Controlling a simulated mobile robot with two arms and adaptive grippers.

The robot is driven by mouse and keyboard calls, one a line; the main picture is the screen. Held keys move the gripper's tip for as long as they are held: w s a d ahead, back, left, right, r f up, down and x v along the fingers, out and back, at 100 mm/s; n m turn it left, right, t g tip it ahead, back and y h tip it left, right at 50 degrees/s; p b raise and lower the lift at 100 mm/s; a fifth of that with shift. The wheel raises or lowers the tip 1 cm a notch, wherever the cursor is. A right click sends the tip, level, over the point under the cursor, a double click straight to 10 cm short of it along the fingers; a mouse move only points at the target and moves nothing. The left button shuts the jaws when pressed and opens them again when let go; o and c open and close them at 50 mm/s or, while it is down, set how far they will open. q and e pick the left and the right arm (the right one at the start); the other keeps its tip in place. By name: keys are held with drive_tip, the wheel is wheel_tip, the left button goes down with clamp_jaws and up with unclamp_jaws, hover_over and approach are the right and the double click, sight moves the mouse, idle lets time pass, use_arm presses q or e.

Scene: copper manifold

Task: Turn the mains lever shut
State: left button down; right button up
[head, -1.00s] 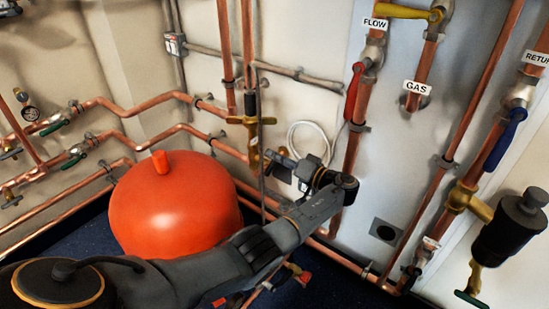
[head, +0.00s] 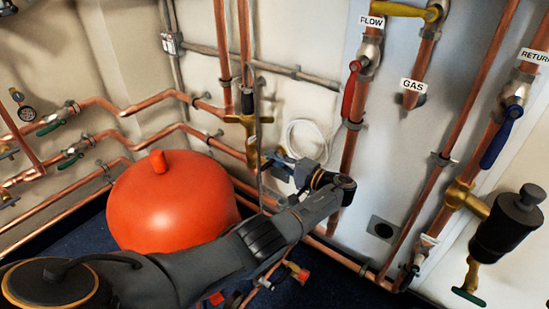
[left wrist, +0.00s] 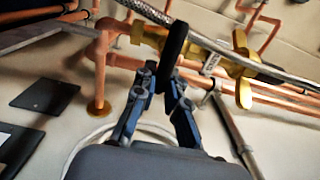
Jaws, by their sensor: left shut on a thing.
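The mains lever, a dark handle (left wrist: 174,48), stands upright across the brass valve and braided hose in the left wrist view. My left gripper (left wrist: 165,82) is shut on its lower part, one finger on each side. In the head view my left gripper (head: 270,158) is beside the brass fitting (head: 250,122) on the vertical copper pipes, right of the red vessel. The lever is too small and too covered to make out there. My right gripper is in neither current view.
A thin grey hose (head: 259,150) hangs close to the gripper, and a white coiled cable (head: 306,142) is on the wall behind. Pipes with a red lever (head: 351,88) and a blue lever (head: 502,137) run further right.

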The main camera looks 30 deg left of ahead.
use_arm(q)
drive_tip(key=shift+m, duration=0.3)
drive_tip(key=c, duration=1.4)
unclamp_jaws()
drive_tip(key=shift+f, duration=0.1)
drive_tip(key=d, duration=0.7)
drive_tip(key=shift+s+d, duration=0.25)
drive_tip(key=shift+s, duration=0.15)
